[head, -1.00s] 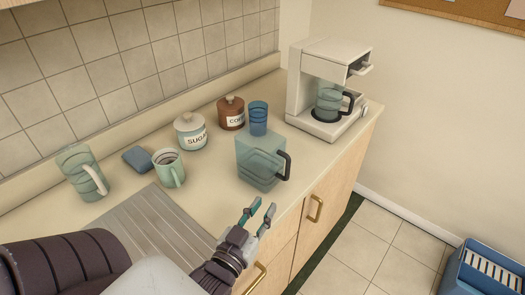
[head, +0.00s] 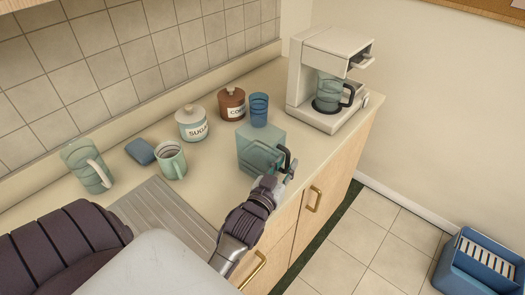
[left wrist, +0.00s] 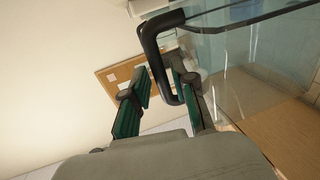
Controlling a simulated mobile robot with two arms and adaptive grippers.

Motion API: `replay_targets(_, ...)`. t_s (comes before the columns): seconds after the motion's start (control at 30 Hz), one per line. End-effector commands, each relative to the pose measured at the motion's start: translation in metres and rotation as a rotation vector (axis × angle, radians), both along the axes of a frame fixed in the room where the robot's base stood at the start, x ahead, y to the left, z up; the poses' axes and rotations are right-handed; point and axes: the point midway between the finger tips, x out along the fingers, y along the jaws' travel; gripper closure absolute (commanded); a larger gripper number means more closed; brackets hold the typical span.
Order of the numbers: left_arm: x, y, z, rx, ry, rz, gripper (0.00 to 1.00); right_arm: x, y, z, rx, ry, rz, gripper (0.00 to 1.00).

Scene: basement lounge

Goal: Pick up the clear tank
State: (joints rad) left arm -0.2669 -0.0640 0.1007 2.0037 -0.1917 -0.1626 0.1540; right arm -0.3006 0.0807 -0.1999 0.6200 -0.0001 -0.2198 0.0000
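The clear tank (head: 257,148) is a see-through teal box with a black handle on its right side. It stands on the counter near the front edge. My left gripper (head: 287,167) is at the handle, its fingers partly hidden there in the head view. In the left wrist view, the gripper (left wrist: 160,72) has its two green fingers apart, with the black handle (left wrist: 153,50) between or just ahead of them. The tank's clear wall (left wrist: 240,85) fills the right of that view. I cannot tell whether a finger touches the handle. My right gripper is not in view.
A blue cup (head: 259,109) stands close behind the tank. A coffee maker (head: 330,75) with a carafe is at the back right. Sugar (head: 193,124) and coffee (head: 232,105) jars, a mug (head: 171,160), a pitcher (head: 88,166) and a blue sponge (head: 140,151) are further left.

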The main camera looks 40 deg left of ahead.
Motion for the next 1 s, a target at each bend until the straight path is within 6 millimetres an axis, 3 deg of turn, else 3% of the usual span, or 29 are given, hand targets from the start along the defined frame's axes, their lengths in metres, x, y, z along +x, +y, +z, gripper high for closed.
replay_targets(0.1,0.0120,0.0018,0.0008,0.000,0.000,0.000,0.73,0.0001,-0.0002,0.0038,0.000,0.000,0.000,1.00)
replay_targets(0.37,0.0139,0.0021,-0.0010,0.000,0.001,0.000,0.73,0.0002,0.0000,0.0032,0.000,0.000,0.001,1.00)
replay_targets(0.53,0.0137,0.0021,-0.0008,0.000,0.000,0.000,1.00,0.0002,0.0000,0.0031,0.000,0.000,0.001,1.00)
replay_targets(1.0,0.0143,0.0021,0.0017,0.000,-0.001,0.000,1.00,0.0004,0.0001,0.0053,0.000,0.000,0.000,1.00)
